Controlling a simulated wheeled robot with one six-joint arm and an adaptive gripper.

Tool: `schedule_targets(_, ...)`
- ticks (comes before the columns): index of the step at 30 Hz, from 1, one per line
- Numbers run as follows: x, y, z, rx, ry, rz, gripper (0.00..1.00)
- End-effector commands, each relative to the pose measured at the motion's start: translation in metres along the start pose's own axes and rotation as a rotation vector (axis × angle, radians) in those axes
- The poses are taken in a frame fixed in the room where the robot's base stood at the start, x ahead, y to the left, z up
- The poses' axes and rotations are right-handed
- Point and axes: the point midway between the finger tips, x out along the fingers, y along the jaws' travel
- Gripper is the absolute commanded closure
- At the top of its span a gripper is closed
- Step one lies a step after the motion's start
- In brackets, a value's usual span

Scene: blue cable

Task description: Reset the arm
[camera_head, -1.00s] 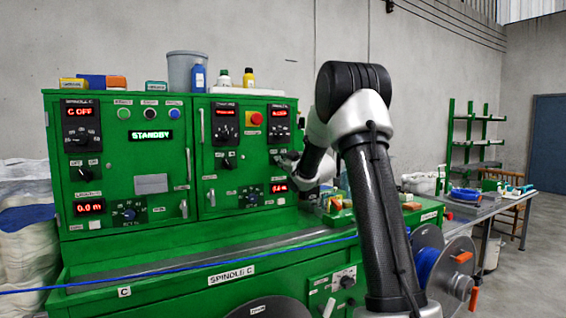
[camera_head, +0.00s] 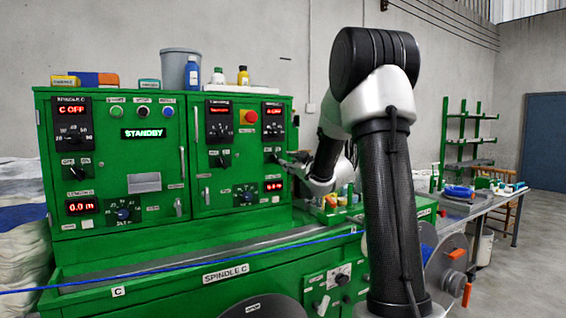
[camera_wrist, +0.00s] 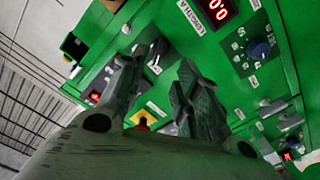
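My arm rises at the right of the head view, bent at a high elbow, and reaches back toward the green control cabinet (camera_head: 150,215). My gripper (camera_head: 284,158) is small there, close to the right panel below the red-lit displays. In the wrist view my gripper (camera_wrist: 158,85) has its two fingers apart with a clear gap and nothing held between them. The green panel lies beyond the fingertips, with a red digital display (camera_wrist: 216,10) and a dark blue knob (camera_wrist: 258,48). Whether a fingertip touches the panel I cannot tell.
A blue cable (camera_head: 180,268) runs across the cabinet front. A cable reel (camera_head: 447,262) stands right of my arm. A grey bucket (camera_head: 181,70) and bottles stand on the cabinet. A side table (camera_head: 487,203) and green shelf (camera_head: 465,140) are at the right.

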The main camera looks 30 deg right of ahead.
Motion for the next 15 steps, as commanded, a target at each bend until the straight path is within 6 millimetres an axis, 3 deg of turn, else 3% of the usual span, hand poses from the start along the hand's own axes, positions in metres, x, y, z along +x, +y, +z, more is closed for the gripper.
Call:
schedule_targets(6, -0.020, 0.000, 0.000, 0.000, 0.000, 0.000, 0.68)
schedule_targets(15, -0.021, 0.000, 0.000, 0.000, 0.000, 0.000, 0.68)
